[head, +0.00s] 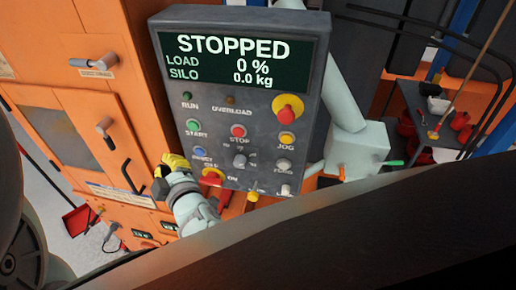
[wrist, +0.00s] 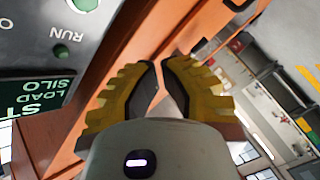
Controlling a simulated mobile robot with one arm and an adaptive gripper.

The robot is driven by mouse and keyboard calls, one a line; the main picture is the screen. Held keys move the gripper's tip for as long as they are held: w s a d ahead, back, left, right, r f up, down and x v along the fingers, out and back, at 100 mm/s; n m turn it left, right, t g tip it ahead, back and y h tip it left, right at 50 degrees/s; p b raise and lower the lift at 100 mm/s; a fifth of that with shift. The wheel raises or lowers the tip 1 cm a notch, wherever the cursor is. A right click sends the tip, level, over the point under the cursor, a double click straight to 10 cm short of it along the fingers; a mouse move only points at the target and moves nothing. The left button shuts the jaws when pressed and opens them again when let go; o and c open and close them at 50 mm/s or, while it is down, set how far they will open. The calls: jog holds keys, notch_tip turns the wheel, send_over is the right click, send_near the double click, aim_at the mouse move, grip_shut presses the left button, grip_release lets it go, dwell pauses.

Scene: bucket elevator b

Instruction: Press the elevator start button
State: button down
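The control panel (head: 215,105) carries the green START button (head: 192,127) at its left side, below the RUN lamp. Its screen (head: 238,62) reads STOPPED, load 0 %, silo 0.0 kg. My gripper (head: 168,170), with yellow fingertips, is below and left of the START button, near the panel's lower left edge, and not on the button. In the wrist view the START button (wrist: 84,4) is cut by the top edge, up and left of my gripper (wrist: 160,66). The two fingers are empty with a narrow gap between their tips.
A red STOP button (head: 238,131), a blue button (head: 173,156) and a red emergency stop (head: 288,107) are also on the panel. An orange cabinet (head: 130,100) stands left of the panel. A grey box (head: 356,147) is at its right.

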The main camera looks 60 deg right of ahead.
aim_at(193, 126)
jog(key=shift+d, duration=0.15)
jog(key=w+d+b, duration=0.3)
jog(key=d, duration=0.4)
jog(key=shift+w+d, duration=0.25)
jog(key=shift+d, duration=0.15)
jog(key=shift+d, duration=0.1)
dwell(1.2)
jog(key=shift+w+d, duration=0.15)
jog(key=shift+d, duration=0.15)
jog(key=shift+w+d+b, duration=0.2)
jog(key=shift+d+b, duration=0.15)
dwell(0.7)
jog(key=shift+s+a, duration=0.1)
jog(key=shift+s, duration=0.05)
jog(key=shift+s+a+p, duration=0.3)
jog(key=shift+a+p, duration=0.15)
jog(key=shift+a, duration=0.15)
